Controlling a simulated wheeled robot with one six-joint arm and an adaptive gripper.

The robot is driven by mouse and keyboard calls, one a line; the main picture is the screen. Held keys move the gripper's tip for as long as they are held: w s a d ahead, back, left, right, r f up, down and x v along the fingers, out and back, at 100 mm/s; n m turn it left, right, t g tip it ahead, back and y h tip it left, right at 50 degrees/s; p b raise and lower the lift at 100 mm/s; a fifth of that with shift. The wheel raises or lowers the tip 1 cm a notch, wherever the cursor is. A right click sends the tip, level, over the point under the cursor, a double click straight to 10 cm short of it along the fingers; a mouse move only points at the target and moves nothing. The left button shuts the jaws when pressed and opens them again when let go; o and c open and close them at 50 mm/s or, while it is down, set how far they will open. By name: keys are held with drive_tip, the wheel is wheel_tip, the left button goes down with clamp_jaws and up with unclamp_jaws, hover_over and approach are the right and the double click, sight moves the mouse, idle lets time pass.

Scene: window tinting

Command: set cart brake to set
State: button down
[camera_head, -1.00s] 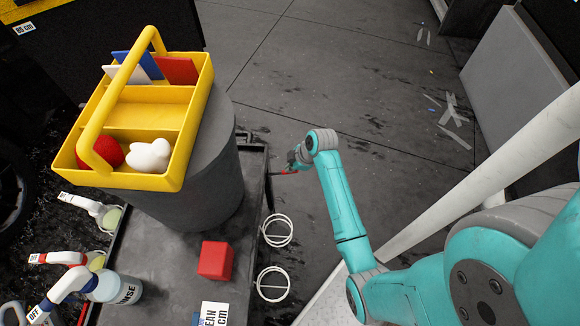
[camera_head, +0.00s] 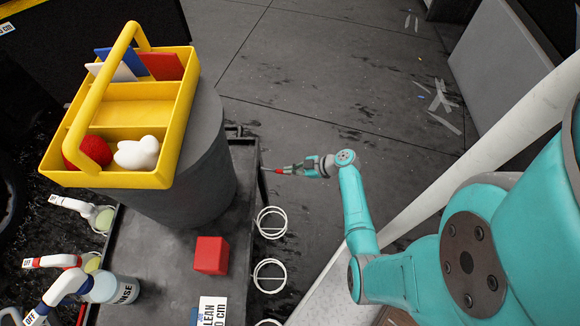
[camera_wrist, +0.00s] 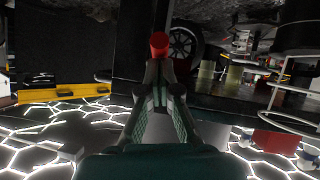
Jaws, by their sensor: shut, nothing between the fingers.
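The cart (camera_head: 170,262) is a dark grey tray-topped cart on the left in the head view. A small red-tipped lever (camera_head: 279,171) sticks out at its right side near the far corner, and I take it to be the brake lever. My gripper (camera_head: 300,168) is just right of that red tip, with its fingers pointing left at it. In the wrist view the red end (camera_wrist: 159,44) shows straight beyond my fingertips (camera_wrist: 163,75). The fingers are shut and empty. I cannot tell whether they touch the lever.
A grey bucket (camera_head: 205,150) on the cart carries a yellow caddy (camera_head: 115,180). A red block (camera_head: 211,255), spray bottles (camera_head: 118,288) and white wire rings (camera_head: 271,222) are at the cart's near part. A pale pole (camera_head: 480,160) slants across the right.

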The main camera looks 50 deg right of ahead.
drive_tip(key=shift+f, duration=0.65)
drive_tip(key=shift+a+f, duration=0.15)
drive_tip(key=shift+f, duration=0.1)
